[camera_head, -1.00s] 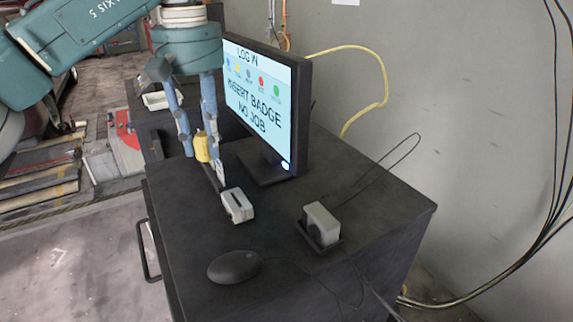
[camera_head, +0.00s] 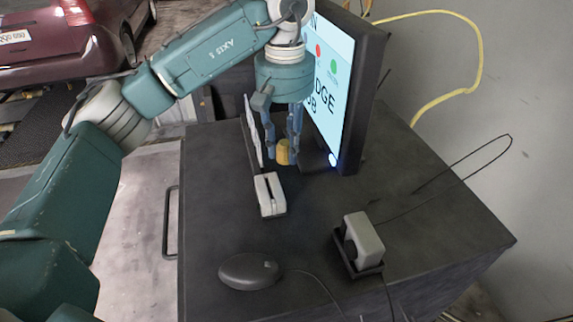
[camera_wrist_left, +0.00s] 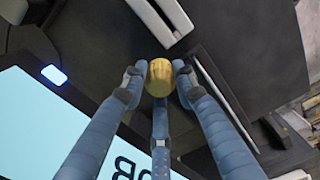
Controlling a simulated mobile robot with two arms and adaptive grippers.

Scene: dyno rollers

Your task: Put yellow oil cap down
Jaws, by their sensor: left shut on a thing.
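The yellow oil cap (camera_head: 283,152) is between the fingertips of my left gripper (camera_head: 282,150), just above or at the dark cabinet top; I cannot tell if it touches. In the left wrist view the cap (camera_wrist_left: 159,77) sits between the blue fingers of the gripper (camera_wrist_left: 159,80), which are shut on it. The cap is just behind the white slotted badge reader (camera_head: 270,195) and in front of the monitor (camera_head: 345,90). My right gripper is not in view.
A black mouse (camera_head: 249,271) lies at the front of the cabinet top (camera_head: 310,245). A grey scanner (camera_head: 362,240) on a black stand is to the right. A white panel (camera_head: 253,130) stands left of the gripper. The middle of the top is clear.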

